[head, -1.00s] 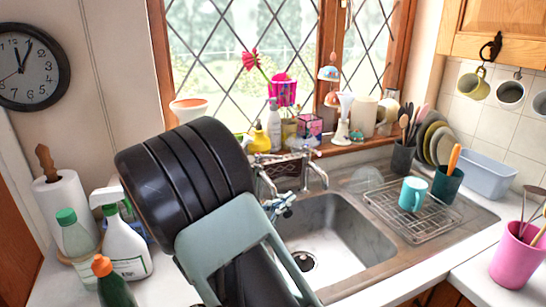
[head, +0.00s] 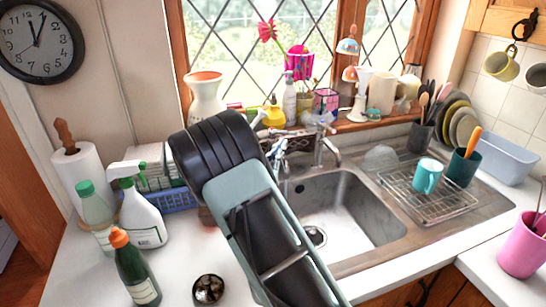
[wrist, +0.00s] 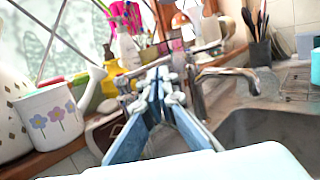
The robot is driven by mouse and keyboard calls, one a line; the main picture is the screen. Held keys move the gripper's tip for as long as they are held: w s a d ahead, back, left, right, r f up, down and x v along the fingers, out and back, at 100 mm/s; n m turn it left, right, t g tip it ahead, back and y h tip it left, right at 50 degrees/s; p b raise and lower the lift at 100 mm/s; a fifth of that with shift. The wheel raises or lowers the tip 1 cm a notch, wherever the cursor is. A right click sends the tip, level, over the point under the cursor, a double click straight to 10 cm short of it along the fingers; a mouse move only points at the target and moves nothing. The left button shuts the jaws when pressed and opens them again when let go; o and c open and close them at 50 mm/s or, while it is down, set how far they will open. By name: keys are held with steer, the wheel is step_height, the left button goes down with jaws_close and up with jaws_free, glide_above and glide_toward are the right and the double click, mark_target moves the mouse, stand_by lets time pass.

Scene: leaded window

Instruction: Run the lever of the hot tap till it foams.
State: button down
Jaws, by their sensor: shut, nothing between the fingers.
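Two chrome taps stand at the back of the sink (head: 352,208). The right tap (head: 326,148) has a curved spout, which also shows in the wrist view (wrist: 238,76). The left tap (head: 284,160) is partly hidden by my arm and gripper; I see no marking for hot. My gripper (head: 277,150) is at the left tap, with its fingers shut and empty. In the wrist view my blue fingers (wrist: 161,78) meet in front of the tap fittings; I cannot tell whether they touch a lever. A faint pale streak below the left spout may be water; I see no clear foam.
A wire rack (head: 430,200) with a teal mug (head: 427,176) stands right of the sink. Bottles, a vase (head: 205,98) and a watering can (wrist: 58,112) crowd the sill behind the taps. Spray (head: 143,212) and green bottles (head: 135,268) stand on the left counter.

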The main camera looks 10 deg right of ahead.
steer(key=x, duration=0.3)
steer(key=shift+w+d, duration=0.15)
steer(key=shift+w+d+b, duration=0.25)
steer(key=shift+d+b, duration=0.1)
steer(key=shift+d, duration=0.15)
stand_by(0.6)
steer(key=shift+w+d+b, duration=0.9)
stand_by(0.5)
